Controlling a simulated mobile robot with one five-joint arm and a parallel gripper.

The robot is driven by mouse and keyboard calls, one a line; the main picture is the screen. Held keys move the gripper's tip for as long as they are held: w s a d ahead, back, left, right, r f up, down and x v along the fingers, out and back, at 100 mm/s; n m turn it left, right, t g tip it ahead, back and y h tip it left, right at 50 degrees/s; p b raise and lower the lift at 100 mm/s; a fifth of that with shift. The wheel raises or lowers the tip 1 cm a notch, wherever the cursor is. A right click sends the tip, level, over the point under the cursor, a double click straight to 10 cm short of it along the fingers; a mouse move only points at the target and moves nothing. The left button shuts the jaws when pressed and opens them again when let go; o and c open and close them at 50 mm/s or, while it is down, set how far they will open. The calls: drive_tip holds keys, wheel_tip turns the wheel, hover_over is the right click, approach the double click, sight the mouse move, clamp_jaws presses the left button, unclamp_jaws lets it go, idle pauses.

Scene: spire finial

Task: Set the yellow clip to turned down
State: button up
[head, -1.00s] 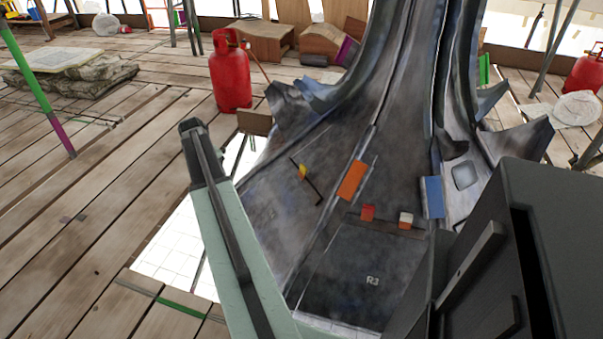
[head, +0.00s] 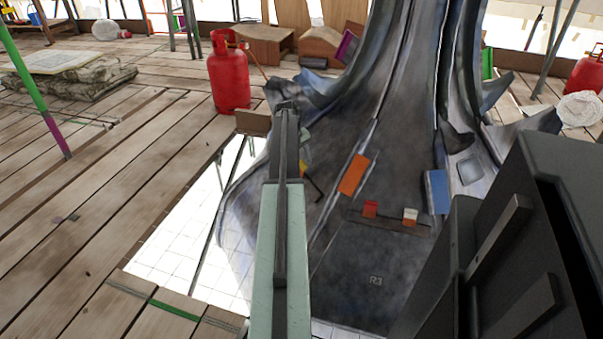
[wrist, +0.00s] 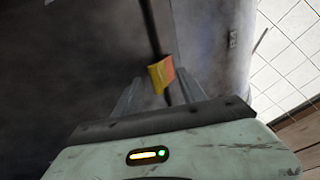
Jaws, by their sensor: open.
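The yellow clip (wrist: 160,75) shows in the wrist view as a small yellow block with an orange-red side, on a thin dark rod against the grey metal. My gripper (wrist: 159,79) is open, with one finger to each side of the clip in the picture. I cannot tell whether the clip lies between the fingers in depth or beyond them; no contact is visible. In the head view the yellow clip (head: 305,168) is partly hidden behind my arm, on the left part of the grey spire skirt. The gripper's fingers are not clear there.
Right of the clip, the grey spire surface (head: 355,240) carries an orange block (head: 354,175), a red block (head: 370,209), a white-and-red block (head: 410,216) and a blue block (head: 437,191). A red gas cylinder (head: 229,75) stands behind on the plank floor (head: 110,200).

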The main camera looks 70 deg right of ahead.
sight(302, 168)
drive_tip(key=b+x, duration=0.1)
drive_tip(key=x, duration=0.1)
drive_tip(key=shift+d+f, duration=0.1)
drive_tip(key=shift+f, duration=0.3)
drive_tip(key=shift+r, duration=0.15)
clamp_jaws()
drive_tip(key=shift+s+d, duration=0.1)
drive_tip(key=shift+s, duration=0.1)
